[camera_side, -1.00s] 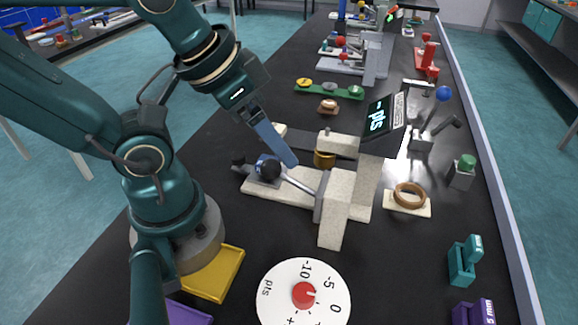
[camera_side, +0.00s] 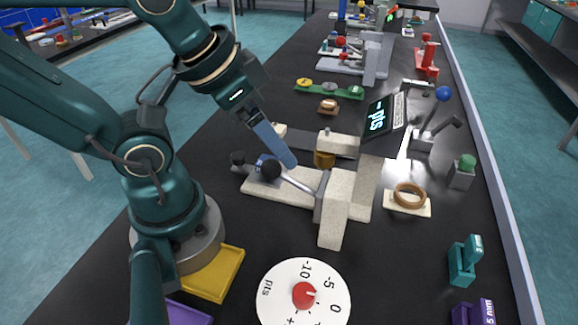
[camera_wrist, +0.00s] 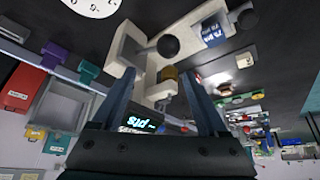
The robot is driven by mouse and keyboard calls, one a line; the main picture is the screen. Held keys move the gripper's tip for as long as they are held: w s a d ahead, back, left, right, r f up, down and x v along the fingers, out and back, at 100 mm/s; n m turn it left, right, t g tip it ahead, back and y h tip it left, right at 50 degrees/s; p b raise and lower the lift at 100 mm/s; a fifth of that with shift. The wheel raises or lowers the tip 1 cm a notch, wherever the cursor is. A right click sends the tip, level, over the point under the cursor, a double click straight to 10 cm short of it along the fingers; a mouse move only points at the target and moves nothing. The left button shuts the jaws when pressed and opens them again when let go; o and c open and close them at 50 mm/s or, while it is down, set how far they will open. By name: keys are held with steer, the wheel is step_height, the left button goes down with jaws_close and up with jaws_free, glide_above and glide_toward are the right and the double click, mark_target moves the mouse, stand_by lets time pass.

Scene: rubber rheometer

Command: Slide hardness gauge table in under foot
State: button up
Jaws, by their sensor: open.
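The hardness gauge has a pale stone-like base (camera_side: 275,190) and block, a dark tilted display (camera_side: 377,116) reading "- pts", and a brass cylinder (camera_side: 324,159) beside the block. A metal rod with a black ball knob (camera_side: 270,169) lies across the base, beside a small blue labelled part. I cannot tell which piece is the sliding table. My gripper (camera_side: 292,163) points down above the base, near the knob and rod; only one blue finger shows clearly.
A white dial (camera_side: 322,300) with a red hub stands at the front. A brown ring (camera_side: 408,195) on a pale plate lies right of the gauge. A lever with a blue ball (camera_side: 443,94) stands behind it. A yellow tray (camera_side: 215,273) is by my base. Bare black bench lies between.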

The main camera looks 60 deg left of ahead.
steer(key=shift+c, duration=0.6)
steer(key=shift+s, duration=0.1)
steer(key=shift+a+r+m, duration=0.15)
steer(key=shift+r+m, duration=0.1)
steer(key=shift+m, duration=0.25)
steer(key=w+a+f+g+y, duration=0.2)
steer(key=w+a+g, duration=0.1)
steer(key=a+g, duration=0.4)
steer(key=n+g+h, duration=0.1)
steer(key=g+h, duration=0.1)
steer(key=g, duration=0.1)
glide_above(238, 154)
steer(key=w, duration=0.2)
step_height(238, 154, down, 6)
steer(key=shift+f, duration=0.25)
steer(key=shift+x, duration=2.15)
